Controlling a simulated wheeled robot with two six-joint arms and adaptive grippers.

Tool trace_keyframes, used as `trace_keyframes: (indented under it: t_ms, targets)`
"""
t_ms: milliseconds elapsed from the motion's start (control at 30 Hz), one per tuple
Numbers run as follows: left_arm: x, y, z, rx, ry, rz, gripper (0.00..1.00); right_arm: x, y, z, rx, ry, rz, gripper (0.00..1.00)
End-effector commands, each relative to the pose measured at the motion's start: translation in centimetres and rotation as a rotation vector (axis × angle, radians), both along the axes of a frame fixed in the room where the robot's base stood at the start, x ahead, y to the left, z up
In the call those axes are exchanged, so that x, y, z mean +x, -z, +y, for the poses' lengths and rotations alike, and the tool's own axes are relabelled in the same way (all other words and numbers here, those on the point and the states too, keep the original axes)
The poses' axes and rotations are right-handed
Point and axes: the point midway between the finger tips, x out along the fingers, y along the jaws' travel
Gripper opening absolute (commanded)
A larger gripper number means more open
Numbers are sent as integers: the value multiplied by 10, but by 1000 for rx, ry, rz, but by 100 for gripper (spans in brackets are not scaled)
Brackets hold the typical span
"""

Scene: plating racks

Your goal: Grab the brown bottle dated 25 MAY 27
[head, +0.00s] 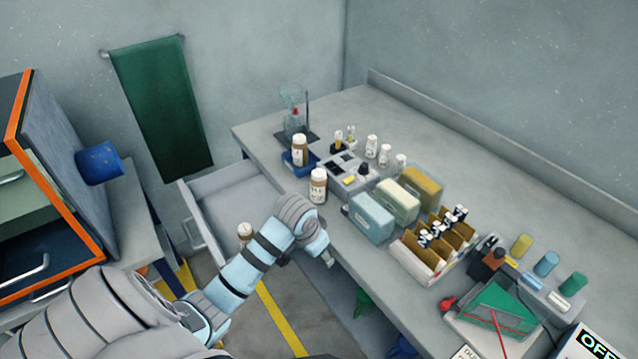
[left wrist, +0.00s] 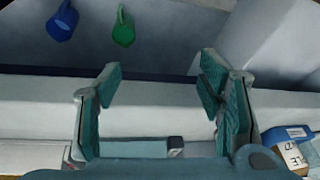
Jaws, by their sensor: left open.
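Three brown bottles with white caps show in the head view. One brown bottle (head: 318,187) stands near the front edge of the bench, with a pale label. Another brown bottle (head: 300,152) stands behind it in a blue tray (head: 288,160). A third brown bottle (head: 245,231) is partly hidden behind my left arm. The dates are too small to read. My left gripper (head: 328,260) is at the bench's front edge, below and apart from the nearest bottle. In the left wrist view my left gripper (left wrist: 162,90) is open, with nothing between its fingers. My right gripper is not in view.
An open drawer (head: 197,222) juts out left of the bench. Boxes (head: 372,217), a card rack (head: 420,262) and small white bottles (head: 371,147) crowd the bench. The back right of the bench is clear. Blue (left wrist: 62,22) and green (left wrist: 123,28) objects show in the wrist view.

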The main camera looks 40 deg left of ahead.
Motion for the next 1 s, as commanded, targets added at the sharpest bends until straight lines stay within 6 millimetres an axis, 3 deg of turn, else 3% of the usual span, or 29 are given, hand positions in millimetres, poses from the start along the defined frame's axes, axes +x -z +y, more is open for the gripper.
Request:
trace_keyframes:
  t_ms: [33,167,300,400,500,567,800,1000]
  targets:
    - [11,-30,6,11,8,-17,62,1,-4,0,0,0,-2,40]
    - [48,-71,33,-4,-26,-22,62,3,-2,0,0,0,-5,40]
    - [79,-128,63,-39,-71,-41,62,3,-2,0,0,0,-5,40]
    - [91,-166,80,-72,-98,-57,62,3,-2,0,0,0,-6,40]
    - [97,-186,89,-98,-114,-67,62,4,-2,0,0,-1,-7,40]
    - [101,-183,91,-105,-117,-67,62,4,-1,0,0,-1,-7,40]
    - [124,-125,92,-106,-117,-66,62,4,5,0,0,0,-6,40]
    - [136,-99,94,-105,-117,-68,62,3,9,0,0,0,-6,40]
